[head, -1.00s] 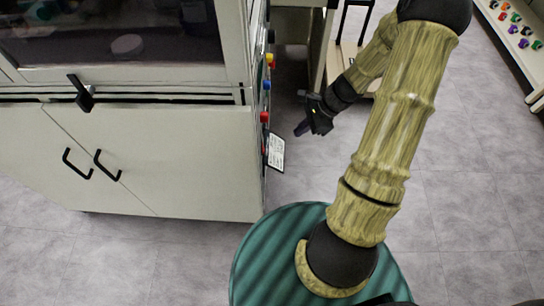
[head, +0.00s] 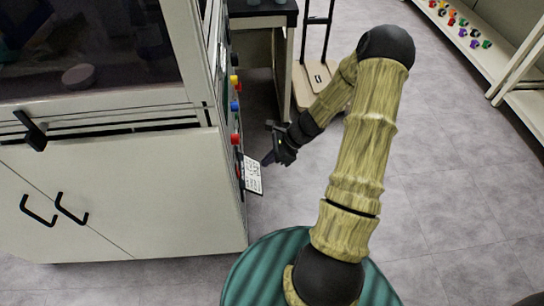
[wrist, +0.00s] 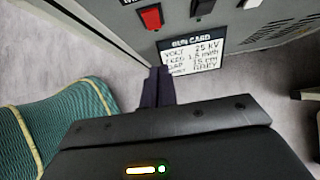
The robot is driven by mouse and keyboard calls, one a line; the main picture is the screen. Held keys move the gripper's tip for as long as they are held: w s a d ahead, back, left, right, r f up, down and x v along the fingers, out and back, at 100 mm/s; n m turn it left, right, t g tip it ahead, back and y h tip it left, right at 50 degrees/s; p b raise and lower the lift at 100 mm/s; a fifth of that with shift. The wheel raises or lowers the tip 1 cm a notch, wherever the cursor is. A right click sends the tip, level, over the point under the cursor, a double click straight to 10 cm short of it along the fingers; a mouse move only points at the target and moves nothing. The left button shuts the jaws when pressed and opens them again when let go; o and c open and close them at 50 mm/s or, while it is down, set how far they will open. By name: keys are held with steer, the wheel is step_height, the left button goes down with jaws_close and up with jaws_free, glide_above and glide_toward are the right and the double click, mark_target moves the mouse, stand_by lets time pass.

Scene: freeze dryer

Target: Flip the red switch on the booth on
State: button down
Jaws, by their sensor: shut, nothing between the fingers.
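The booth (head: 150,185) is a pale cabinet at the left of the head view, with its control panel on the right side face. In the wrist view a red switch (wrist: 151,17) sits on the grey panel, up and left of a white card with handwritten lines (wrist: 190,55). The card also shows in the head view (head: 253,175), sticking out from the panel. My gripper (head: 267,159) is shut and empty, pointing at the panel close to the card. In the wrist view its dark fingertips (wrist: 157,73) appear below the switch, overlapping the card's left edge. I cannot tell whether they touch.
Yellow (head: 234,80), blue (head: 235,106) and red (head: 235,139) controls line the panel edge. In the wrist view a dark switch (wrist: 202,7) is right of the red one. A trolley (head: 318,75) stands behind my arm.

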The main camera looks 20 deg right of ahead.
mark_target(238, 171)
steer(key=w+a+f+b, duration=0.2)
steer(key=a+f, duration=0.2)
steer(key=a, duration=0.3)
steer(key=shift+f, duration=0.3)
steer(key=shift+w, duration=0.1)
steer(key=shift+a+f+y, duration=0.1)
steer(key=shift+a+y, duration=0.05)
steer(key=shift+y, duration=0.15)
steer(key=shift+r+p, duration=0.6)
steer(key=shift+r, duration=0.25)
